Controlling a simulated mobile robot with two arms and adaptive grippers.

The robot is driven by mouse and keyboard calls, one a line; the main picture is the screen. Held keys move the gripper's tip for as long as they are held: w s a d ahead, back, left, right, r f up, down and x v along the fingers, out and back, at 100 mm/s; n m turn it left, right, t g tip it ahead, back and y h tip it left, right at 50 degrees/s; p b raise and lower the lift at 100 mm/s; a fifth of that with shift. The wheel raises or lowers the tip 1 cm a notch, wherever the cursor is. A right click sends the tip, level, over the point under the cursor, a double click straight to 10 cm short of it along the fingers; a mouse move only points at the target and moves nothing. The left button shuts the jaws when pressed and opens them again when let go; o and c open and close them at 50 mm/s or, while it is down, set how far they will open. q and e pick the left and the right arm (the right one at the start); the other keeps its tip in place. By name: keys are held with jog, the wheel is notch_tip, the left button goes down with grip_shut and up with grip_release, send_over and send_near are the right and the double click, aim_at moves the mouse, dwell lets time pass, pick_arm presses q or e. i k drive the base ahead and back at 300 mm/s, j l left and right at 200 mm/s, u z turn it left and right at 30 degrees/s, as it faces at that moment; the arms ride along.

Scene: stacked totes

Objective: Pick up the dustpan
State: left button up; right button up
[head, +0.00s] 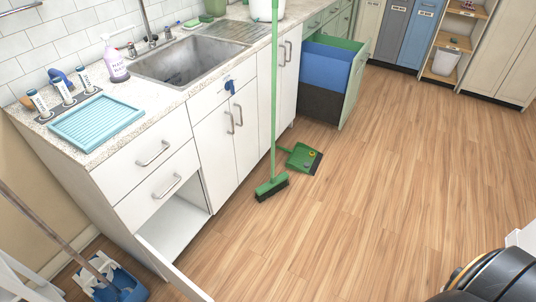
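A green dustpan (303,158) with a dark front lip lies on the wooden floor in front of the sink cabinets. Its handle points left, towards the foot of a green broom (272,187). A few small bits seem to be on the pan. The broom stands upright with its dark bristles on the floor, just left of the dustpan. I cannot tell if the two touch. Neither of my grippers shows in the head view. A dark rounded part of my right arm fills the bottom right corner, well away from the dustpan.
A pulled-out drawer (334,80) with blue and dark bins stands behind the dustpan. A stick with a blue-and-white head (117,286) stands at bottom left. The floor (400,170) right of the dustpan is clear.

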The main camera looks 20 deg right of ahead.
aim_at(299, 155)
jog(key=i+l+u, duration=0.2)
jog(key=l, duration=0.2)
jog(key=i+l+u, duration=0.2)
jog(key=l, duration=0.25)
jog(key=i+l+u, duration=0.2)
jog(key=l, duration=0.25)
jog(key=l+u, duration=0.2)
jog(key=l, duration=0.25)
jog(key=l+u, duration=0.2)
jog(key=l, duration=0.3)
jog(key=i, duration=0.05)
